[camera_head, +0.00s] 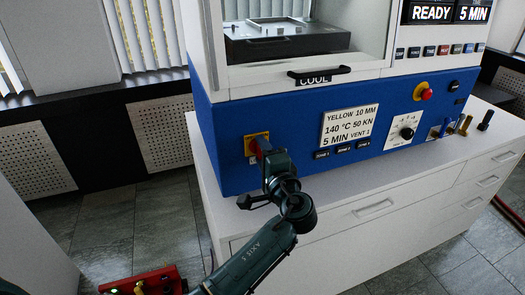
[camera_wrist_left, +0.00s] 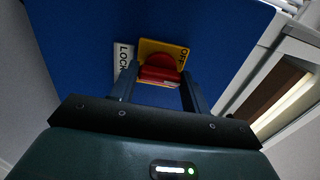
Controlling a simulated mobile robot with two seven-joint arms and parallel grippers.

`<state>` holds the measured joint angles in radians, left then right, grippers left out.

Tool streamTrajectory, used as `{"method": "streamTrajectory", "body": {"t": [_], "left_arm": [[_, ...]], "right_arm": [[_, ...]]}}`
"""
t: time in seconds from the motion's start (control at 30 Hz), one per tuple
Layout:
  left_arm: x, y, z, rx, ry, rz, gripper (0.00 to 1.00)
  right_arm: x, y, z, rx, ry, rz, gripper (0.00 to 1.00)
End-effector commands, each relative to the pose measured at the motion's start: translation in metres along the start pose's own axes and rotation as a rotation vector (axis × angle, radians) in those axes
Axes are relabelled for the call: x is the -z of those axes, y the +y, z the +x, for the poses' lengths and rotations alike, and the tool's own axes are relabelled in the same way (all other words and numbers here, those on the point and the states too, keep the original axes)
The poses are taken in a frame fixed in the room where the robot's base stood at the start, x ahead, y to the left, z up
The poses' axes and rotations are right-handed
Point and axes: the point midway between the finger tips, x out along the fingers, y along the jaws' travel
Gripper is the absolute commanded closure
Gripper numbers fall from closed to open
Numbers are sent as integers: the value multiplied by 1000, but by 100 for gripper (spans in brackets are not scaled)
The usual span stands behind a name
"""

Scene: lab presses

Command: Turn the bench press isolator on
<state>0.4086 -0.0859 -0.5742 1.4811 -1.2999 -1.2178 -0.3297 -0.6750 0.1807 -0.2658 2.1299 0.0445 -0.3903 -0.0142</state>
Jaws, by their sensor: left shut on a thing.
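The isolator is a red rotary handle (camera_wrist_left: 160,68) on a yellow plate (camera_head: 251,137), low on the left part of the press's blue front panel. In the left wrist view the plate (camera_wrist_left: 174,47) carries the word OFF, and a white LOCK label (camera_wrist_left: 122,58) is beside it. My left gripper (camera_wrist_left: 158,82) has one finger on each side of the red handle and is shut on it. In the head view my left gripper (camera_head: 267,158) covers most of the handle, so its exact angle is hard to tell. My right gripper is not in view.
The bench press (camera_head: 300,120) stands on a white cabinet (camera_head: 330,212) with drawers.

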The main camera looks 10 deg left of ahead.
Motion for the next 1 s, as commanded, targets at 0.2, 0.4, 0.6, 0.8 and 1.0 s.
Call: {"method": "streamTrajectory", "body": {"t": [0.2, 0.4, 0.6, 0.8, 1.0], "left_arm": [[0, 0, 0, 1, 1, 7, 76], [0, 0, 0, 1, 1, 7, 49], [0, 0, 0, 1, 1, 5, 32], [0, 0, 0, 1, 0, 4, 32], [-1, 0, 2, 1, 1, 3, 32]], "right_arm": [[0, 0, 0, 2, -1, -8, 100], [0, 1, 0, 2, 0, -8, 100], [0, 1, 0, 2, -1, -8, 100], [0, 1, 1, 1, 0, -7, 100], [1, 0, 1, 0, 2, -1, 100]]}}
